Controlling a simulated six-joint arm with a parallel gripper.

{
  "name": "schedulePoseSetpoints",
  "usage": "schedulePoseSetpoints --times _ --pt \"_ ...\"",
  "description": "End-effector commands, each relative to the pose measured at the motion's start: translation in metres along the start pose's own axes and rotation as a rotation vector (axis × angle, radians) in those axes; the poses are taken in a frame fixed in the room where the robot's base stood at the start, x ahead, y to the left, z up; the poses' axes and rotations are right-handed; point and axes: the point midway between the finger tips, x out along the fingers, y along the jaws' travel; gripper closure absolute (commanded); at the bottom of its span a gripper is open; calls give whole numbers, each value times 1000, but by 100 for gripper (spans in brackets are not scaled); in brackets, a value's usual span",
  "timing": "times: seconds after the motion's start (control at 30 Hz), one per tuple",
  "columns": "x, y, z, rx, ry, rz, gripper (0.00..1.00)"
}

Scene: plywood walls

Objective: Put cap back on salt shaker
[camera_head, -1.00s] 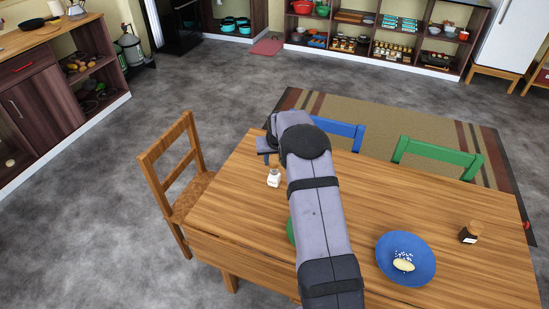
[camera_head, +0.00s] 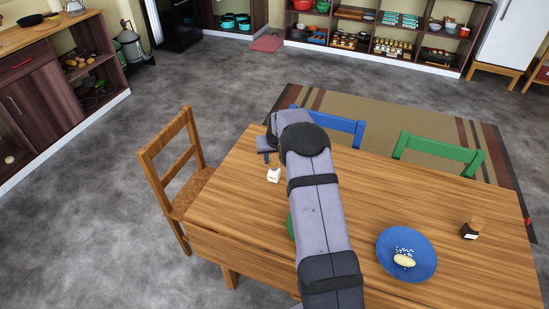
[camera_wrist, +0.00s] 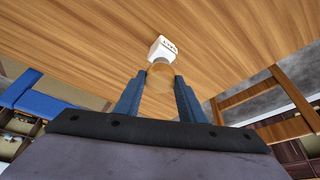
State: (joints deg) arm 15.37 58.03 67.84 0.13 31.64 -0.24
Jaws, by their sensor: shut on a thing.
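The salt shaker (camera_head: 274,176) is a small white container with dark lettering, upright on the wooden table near its far left part. It also shows in the wrist view (camera_wrist: 161,49), just beyond the fingertips. My gripper (camera_wrist: 160,80) is shut on a round, brownish cap (camera_wrist: 160,74), held between its two blue fingertips. In the wrist view the cap overlaps the shaker's near end; I cannot tell whether they touch. In the head view my gripper (camera_head: 267,156) is beside and just behind the shaker, and my arm hides the cap.
A blue plate (camera_head: 390,270) with a pale food piece and white grains lies at the right. A dark jar with a brown lid (camera_head: 472,228) stands beyond it. A green object (camera_head: 290,227) is mostly hidden by my arm. Chairs surround the table (camera_head: 225,220).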

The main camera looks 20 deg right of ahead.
Motion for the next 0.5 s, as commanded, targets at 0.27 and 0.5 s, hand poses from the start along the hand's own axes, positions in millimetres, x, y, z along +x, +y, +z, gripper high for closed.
schedulePoseSetpoints --times 0.27,0.5 --pt "0 0 1 0 1 0 85" --pt "4 0 2 0 1 0 85"
